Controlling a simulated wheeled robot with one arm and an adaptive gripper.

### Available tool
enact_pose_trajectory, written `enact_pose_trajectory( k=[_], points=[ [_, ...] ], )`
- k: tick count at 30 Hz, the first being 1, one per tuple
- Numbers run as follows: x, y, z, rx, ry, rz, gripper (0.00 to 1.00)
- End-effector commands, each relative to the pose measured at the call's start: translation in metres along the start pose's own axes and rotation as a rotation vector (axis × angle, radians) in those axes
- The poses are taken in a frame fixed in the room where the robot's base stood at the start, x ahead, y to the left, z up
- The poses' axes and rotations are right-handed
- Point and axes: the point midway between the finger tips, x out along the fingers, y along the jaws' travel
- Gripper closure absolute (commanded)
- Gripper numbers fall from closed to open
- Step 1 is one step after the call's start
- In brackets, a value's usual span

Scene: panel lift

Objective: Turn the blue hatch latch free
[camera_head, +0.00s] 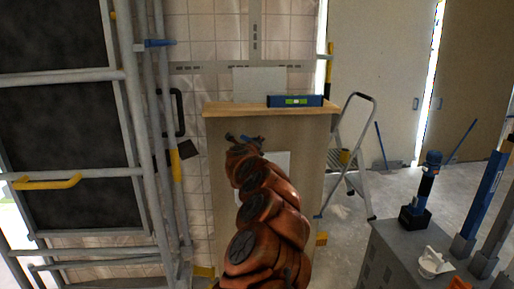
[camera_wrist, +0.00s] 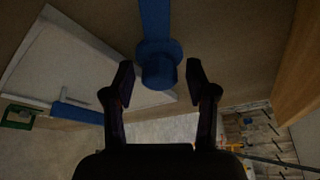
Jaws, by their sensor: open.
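The blue latch (camera_wrist: 158,62) shows in the wrist view as a round hub with a flat bar running up out of the picture. It is mounted on a brown board. A pale hatch panel (camera_wrist: 72,62) lies to its left. My gripper (camera_wrist: 159,76) is open, with one dark finger on each side of the hub. I see no clear contact between fingers and hub. In the head view my gripper (camera_head: 243,139) is small at the front of the wooden cabinet (camera_head: 222,130), beside a bit of blue. My orange arm hides part of the white panel (camera_head: 281,165).
A blue level (camera_head: 295,101) lies on the cabinet top. Scaffolding (camera_head: 133,110) stands close on the left. A stepladder (camera_head: 352,150) stands on the right. A grey box (camera_head: 395,255) with blue-handled items is at the lower right. A second blue bar (camera_wrist: 78,112) shows in the wrist view.

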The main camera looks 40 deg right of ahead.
Motion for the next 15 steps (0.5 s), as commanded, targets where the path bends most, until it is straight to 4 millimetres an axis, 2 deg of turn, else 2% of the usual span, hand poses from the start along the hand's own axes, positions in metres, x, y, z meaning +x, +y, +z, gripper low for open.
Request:
enact_pose_trajectory(
  k=[8, 15],
  points=[
    [-0.004, 0.0, 0.0, 0.0, 0.0, 0.002, 0.43],
    [-0.02, 0.0, 0.0, 0.001, 0.0, 0.003, 0.43]
  ],
)
